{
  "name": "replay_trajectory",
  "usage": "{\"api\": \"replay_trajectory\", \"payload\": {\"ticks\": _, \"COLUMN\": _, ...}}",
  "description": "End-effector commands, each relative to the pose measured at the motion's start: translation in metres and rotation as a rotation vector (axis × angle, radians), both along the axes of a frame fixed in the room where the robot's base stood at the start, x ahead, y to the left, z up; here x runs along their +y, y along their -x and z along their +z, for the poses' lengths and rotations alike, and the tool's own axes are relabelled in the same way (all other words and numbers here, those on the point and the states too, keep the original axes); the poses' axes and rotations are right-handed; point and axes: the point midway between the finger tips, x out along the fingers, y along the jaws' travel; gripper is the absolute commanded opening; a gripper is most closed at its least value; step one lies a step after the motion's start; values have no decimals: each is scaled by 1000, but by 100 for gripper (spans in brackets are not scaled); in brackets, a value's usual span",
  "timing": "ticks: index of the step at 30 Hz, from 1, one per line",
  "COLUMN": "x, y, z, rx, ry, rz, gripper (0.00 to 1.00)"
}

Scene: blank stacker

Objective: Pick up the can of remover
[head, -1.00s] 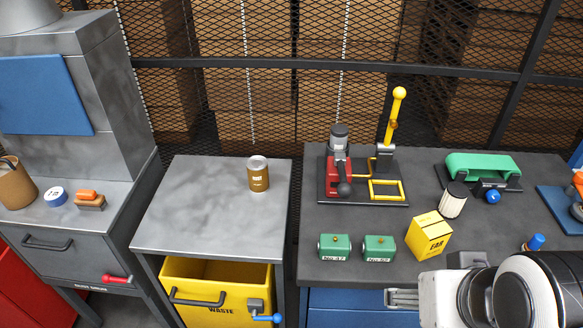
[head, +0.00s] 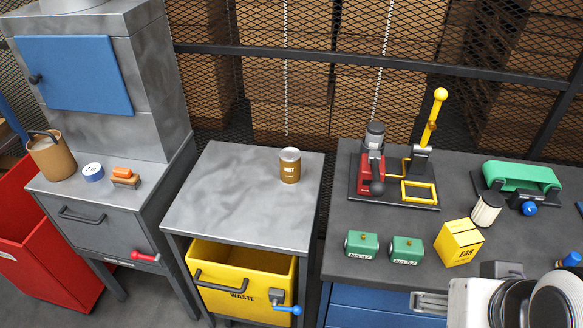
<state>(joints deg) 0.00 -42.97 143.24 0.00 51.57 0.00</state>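A small brown can (head: 290,166) with a pale metal top stands upright on the bare grey side table, toward its back right. Its light label is too small to read surely, so I cannot confirm that it is the remover. Nothing touches it. Part of my white and black arm shows at the bottom right corner, well to the right of the can. My gripper's fingers do not show.
The grey table (head: 235,205) is otherwise clear, above a yellow waste bin (head: 240,262). The dark bench (head: 350,255) holds a red and yellow press (head: 372,170), green blocks (head: 362,244), a yellow box (head: 459,242) and a white cylinder (head: 486,209). A grey cabinet stands left.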

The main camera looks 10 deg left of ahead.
Motion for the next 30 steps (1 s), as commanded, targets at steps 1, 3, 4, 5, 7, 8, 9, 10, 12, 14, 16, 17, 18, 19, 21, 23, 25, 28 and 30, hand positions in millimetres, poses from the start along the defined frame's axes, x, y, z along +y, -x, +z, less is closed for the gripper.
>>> {"api": "replay_trajectory", "payload": {"ticks": 1, "x": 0, "y": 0, "z": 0, "rx": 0, "ry": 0, "rz": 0, "gripper": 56}}
{"api": "replay_trajectory", "payload": {"ticks": 3, "x": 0, "y": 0, "z": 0, "rx": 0, "ry": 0, "rz": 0, "gripper": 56}}
{"api": "replay_trajectory", "payload": {"ticks": 4, "x": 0, "y": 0, "z": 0, "rx": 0, "ry": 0, "rz": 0, "gripper": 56}}
{"api": "replay_trajectory", "payload": {"ticks": 5, "x": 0, "y": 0, "z": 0, "rx": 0, "ry": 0, "rz": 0, "gripper": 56}}
{"api": "replay_trajectory", "payload": {"ticks": 7, "x": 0, "y": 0, "z": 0, "rx": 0, "ry": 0, "rz": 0, "gripper": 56}}
{"api": "replay_trajectory", "payload": {"ticks": 8, "x": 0, "y": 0, "z": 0, "rx": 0, "ry": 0, "rz": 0, "gripper": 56}}
{"api": "replay_trajectory", "payload": {"ticks": 9, "x": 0, "y": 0, "z": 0, "rx": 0, "ry": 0, "rz": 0, "gripper": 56}}
{"api": "replay_trajectory", "payload": {"ticks": 10, "x": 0, "y": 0, "z": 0, "rx": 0, "ry": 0, "rz": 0, "gripper": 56}}
{"api": "replay_trajectory", "payload": {"ticks": 12, "x": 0, "y": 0, "z": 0, "rx": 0, "ry": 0, "rz": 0, "gripper": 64}}
{"api": "replay_trajectory", "payload": {"ticks": 14, "x": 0, "y": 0, "z": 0, "rx": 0, "ry": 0, "rz": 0, "gripper": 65}}
{"api": "replay_trajectory", "payload": {"ticks": 16, "x": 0, "y": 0, "z": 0, "rx": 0, "ry": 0, "rz": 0, "gripper": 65}}
{"api": "replay_trajectory", "payload": {"ticks": 17, "x": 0, "y": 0, "z": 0, "rx": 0, "ry": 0, "rz": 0, "gripper": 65}}
{"api": "replay_trajectory", "payload": {"ticks": 18, "x": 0, "y": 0, "z": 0, "rx": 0, "ry": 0, "rz": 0, "gripper": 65}}
{"api": "replay_trajectory", "payload": {"ticks": 19, "x": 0, "y": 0, "z": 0, "rx": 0, "ry": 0, "rz": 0, "gripper": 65}}
{"api": "replay_trajectory", "payload": {"ticks": 21, "x": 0, "y": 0, "z": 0, "rx": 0, "ry": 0, "rz": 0, "gripper": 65}}
{"api": "replay_trajectory", "payload": {"ticks": 23, "x": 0, "y": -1, "z": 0, "rx": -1, "ry": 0, "rz": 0, "gripper": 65}}
{"api": "replay_trajectory", "payload": {"ticks": 25, "x": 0, "y": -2, "z": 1, "rx": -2, "ry": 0, "rz": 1, "gripper": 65}}
{"api": "replay_trajectory", "payload": {"ticks": 28, "x": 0, "y": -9, "z": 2, "rx": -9, "ry": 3, "rz": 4, "gripper": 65}}
{"api": "replay_trajectory", "payload": {"ticks": 30, "x": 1, "y": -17, "z": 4, "rx": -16, "ry": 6, "rz": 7, "gripper": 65}}
